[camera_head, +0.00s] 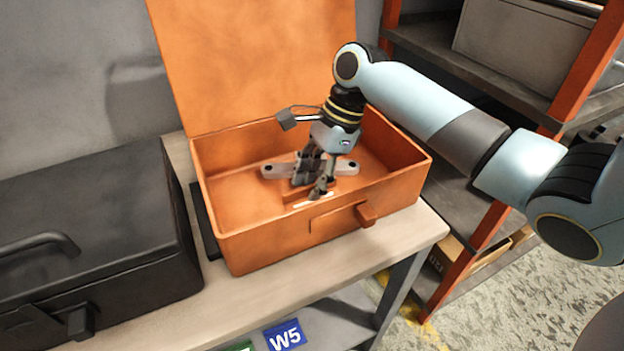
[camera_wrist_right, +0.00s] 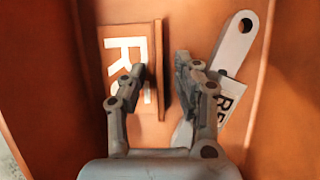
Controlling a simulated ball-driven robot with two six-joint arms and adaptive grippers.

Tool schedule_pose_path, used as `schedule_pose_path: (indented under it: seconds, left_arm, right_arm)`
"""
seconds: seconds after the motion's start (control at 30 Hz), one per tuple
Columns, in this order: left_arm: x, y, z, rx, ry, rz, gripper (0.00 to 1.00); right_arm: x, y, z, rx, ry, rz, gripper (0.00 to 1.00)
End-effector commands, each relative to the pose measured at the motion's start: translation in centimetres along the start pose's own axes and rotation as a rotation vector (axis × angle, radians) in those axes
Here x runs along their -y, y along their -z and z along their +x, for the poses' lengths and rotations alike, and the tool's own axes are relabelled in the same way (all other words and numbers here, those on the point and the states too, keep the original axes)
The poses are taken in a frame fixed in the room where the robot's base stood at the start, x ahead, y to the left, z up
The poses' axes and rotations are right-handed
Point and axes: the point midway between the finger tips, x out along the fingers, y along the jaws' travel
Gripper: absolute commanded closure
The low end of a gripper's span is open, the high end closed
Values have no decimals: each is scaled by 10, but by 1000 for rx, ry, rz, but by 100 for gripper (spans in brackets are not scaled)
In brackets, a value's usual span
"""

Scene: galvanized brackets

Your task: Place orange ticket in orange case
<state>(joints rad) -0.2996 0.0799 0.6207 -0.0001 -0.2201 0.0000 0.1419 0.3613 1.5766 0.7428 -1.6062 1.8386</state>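The orange case (camera_head: 270,239) stands open on the bench with its lid raised. My right gripper (camera_head: 323,184) is down inside it. In the wrist view (camera_wrist_right: 158,78) its fingers are apart, one on each side of the raised edge of the orange ticket, with gaps visible beside that edge. The orange ticket (camera_wrist_right: 115,30) bears white "R5" lettering and lies in the case. In the head view the gripper partly hides the ticket (camera_head: 294,196). A grey metal bracket (camera_head: 347,168) with a white "R5" tag (camera_wrist_right: 228,98) also lies in the case. My left gripper is out of view.
A closed black case (camera_head: 95,190) stands left of the orange one on the bench (camera_head: 408,235). Orange-framed shelving (camera_head: 470,250) stands to the right. Blue "W5" (camera_head: 284,335) and green labels show below the bench front.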

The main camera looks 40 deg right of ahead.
Motion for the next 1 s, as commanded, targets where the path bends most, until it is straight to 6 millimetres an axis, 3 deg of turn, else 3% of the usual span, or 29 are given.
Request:
schedule_pose_path:
  seconds: [0.17,0.4,0.6,1.0]
  left_arm:
    - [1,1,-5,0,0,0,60]
    - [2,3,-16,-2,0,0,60]
    - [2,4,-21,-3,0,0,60]
    - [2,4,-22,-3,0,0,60]
  right_arm:
    - [1,0,-22,-2,4,-1,69]
    - [1,0,-78,-4,4,-2,69]
    - [1,0,-110,-2,2,-1,69]
    - [0,0,-121,1,1,0,69]
